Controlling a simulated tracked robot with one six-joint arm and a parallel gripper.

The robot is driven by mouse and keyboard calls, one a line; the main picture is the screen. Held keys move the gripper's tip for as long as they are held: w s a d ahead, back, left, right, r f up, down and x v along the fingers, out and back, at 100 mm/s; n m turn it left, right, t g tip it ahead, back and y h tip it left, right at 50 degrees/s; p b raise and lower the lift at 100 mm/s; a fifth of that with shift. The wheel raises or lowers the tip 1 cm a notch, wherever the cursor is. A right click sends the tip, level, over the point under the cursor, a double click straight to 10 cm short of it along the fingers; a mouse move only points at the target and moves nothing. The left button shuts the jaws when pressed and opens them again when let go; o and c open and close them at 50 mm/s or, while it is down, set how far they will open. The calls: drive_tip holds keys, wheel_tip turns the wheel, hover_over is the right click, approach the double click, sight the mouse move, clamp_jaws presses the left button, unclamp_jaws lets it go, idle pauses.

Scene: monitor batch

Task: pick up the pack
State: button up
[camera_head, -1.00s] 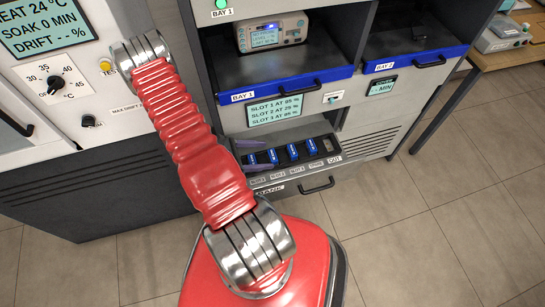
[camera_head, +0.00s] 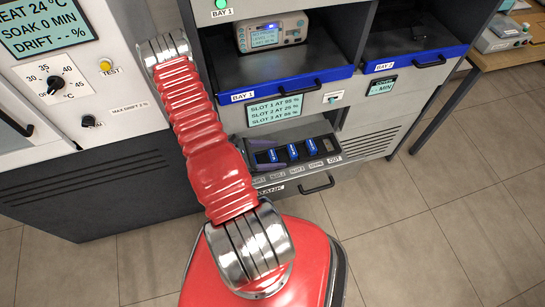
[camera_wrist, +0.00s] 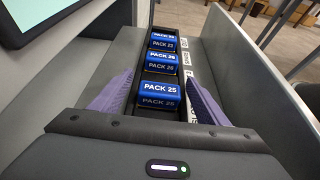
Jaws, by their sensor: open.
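Blue packs stand in a row in a dark rack (camera_head: 330,153) low in the bench. In the wrist view the nearest pack (camera_wrist: 160,94), marked PACK 25, lies between the two purple fingers of my gripper (camera_wrist: 158,82). Two more packs, the middle pack (camera_wrist: 161,62) and the far pack (camera_wrist: 163,40), stand beyond it. In the head view my open gripper (camera_head: 265,156) is at the left of the visible row, its fingers on the front and back sides. Three packs show there; the rack's left end is hidden behind my arm.
Above the rack is a display (camera_head: 275,109) listing slot levels. The blue-edged shelf of bay 1 (camera_head: 300,82) overhangs higher up, with a device (camera_head: 272,33) on it. A drawer handle (camera_head: 317,184) is below the rack. The tiled floor at right is clear.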

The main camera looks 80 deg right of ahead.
sight(274, 154)
drive_tip(key=shift+c, duration=0.2)
drive_tip(key=c, duration=1.2)
drive_tip(key=shift+o, duration=0.2)
drive_tip(key=shift+r, duration=0.2)
drive_tip(key=shift+r, duration=0.5)
wheel_tip(274, 154, up, 6)
drive_tip(key=shift+f, duration=0.1)
drive_tip(key=w+a, duration=0.4)
drive_tip(key=w, duration=0.3)
drive_tip(key=w+a, duration=0.5)
drive_tip(key=w, duration=0.3)
drive_tip(key=shift+w, duration=0.25)
drive_tip(key=shift+a, duration=0.1)
